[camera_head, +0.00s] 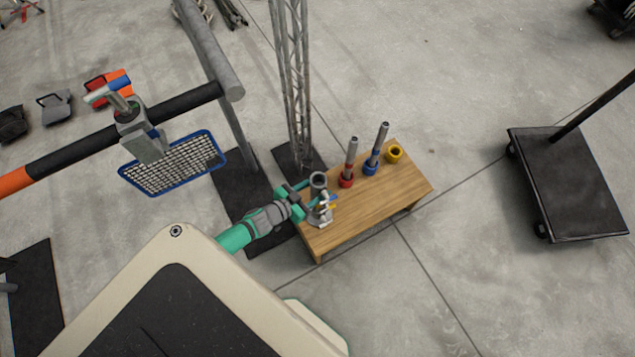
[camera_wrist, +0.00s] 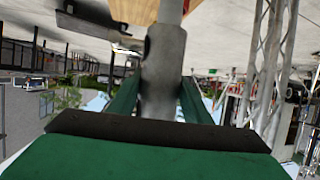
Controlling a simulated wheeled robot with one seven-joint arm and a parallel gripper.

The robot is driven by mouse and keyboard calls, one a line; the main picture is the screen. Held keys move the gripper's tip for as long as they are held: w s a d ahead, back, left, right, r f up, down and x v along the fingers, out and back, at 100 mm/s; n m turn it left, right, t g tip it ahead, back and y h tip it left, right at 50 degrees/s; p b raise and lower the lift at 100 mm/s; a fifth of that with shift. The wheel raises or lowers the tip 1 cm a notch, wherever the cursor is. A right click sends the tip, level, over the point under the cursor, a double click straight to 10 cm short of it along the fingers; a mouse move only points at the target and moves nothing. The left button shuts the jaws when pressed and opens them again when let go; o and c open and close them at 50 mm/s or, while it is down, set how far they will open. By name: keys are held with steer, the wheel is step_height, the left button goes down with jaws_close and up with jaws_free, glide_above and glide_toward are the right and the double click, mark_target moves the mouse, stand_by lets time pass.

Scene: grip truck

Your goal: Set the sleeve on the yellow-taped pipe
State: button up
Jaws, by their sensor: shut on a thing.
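My gripper (camera_head: 306,194) is over the left end of the wooden table (camera_head: 345,228). It is shut on a grey cylindrical sleeve (camera_head: 318,180) with a dark opening on top. In the wrist view the sleeve (camera_wrist: 163,62) sits between my green fingers (camera_wrist: 160,103). A thinner light-grey pipe shows at the sleeve's far end; I cannot tell how they join. A grey piece with yellow and blue parts (camera_head: 321,214) is just below the sleeve. A yellow ring (camera_head: 394,154) with a dark middle sits at the table's far right; no tall pipe shows in it.
A red-banded pipe (camera_head: 349,164) and a blue-banded pipe (camera_head: 377,150) stand upright on the table, right of my gripper. A lattice truss (camera_head: 293,85) rises behind it. A black cart (camera_head: 568,182) stands on the right, with clear floor between.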

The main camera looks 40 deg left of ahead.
steer(key=shift+w+f, duration=0.1)
steer(key=shift+f, duration=0.1)
stand_by(0.5)
steer(key=o, duration=1.6)
steer(key=shift+c, duration=0.2)
steer(key=shift+o, duration=0.2)
steer(key=shift+s+f, duration=0.1)
steer(key=shift+s, duration=0.1)
steer(key=v, duration=1.1)
